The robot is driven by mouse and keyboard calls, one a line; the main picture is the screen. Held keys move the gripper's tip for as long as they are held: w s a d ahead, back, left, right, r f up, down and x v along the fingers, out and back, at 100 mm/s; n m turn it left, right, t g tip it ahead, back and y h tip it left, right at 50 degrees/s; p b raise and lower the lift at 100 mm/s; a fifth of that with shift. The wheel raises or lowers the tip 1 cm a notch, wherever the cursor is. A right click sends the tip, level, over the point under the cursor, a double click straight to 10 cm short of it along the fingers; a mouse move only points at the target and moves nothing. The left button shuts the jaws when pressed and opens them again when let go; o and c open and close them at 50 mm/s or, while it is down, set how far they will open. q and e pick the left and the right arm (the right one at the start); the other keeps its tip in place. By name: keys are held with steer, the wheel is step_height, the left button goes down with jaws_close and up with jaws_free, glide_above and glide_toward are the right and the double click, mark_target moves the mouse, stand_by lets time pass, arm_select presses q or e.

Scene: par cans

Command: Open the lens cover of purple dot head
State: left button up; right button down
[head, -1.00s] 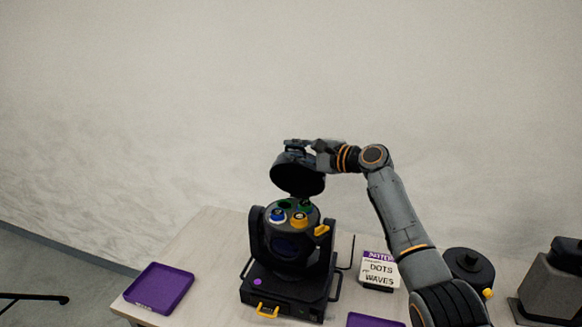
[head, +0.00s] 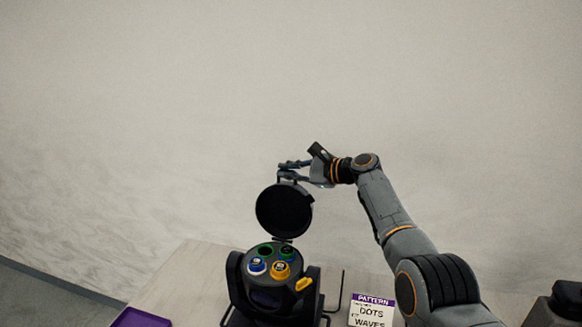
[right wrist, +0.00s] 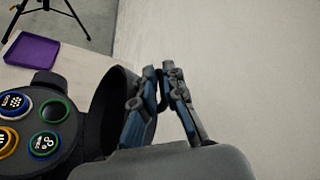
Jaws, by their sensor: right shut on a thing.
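The moving light head (head: 266,289) stands on the table with its round black lens cover (head: 284,212) swung up, close to upright on its hinge. The open face shows blue, yellow and green-ringed lenses; the face also shows in the right wrist view (right wrist: 47,118). My right gripper (head: 290,171) is shut on the small handle at the cover's top edge; its fingers (right wrist: 158,98) are on either side of the handle in the right wrist view. The purple dot is out of view now. My left gripper is not in view.
A purple tray (head: 140,318) lies on the table (head: 185,275) at the left. A pattern sign (head: 371,312) stands right of the head. A dark device (head: 560,305) is at the far right. A tripod (right wrist: 45,10) stands beyond the table.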

steer(key=shift+s+a+f, duration=0.2)
steer(key=shift+a+f, duration=0.15)
steer(key=shift+f, duration=0.2)
steer(key=c, duration=1.6)
jaws_free()
steer(key=shift+o, duration=0.8)
steer(key=shift+a, duration=0.1)
steer(key=shift+w+a+r, duration=0.1)
steer(key=shift+w+a, duration=0.05)
steer(key=shift+w, duration=0.05)
steer(key=shift+r, duration=0.1)
steer(key=shift+d+r, duration=0.1)
steer(key=shift+d, duration=0.1)
steer(key=shift+d, duration=0.3)
steer(key=v, duration=1.1)
steer(key=shift+s, duration=0.2)
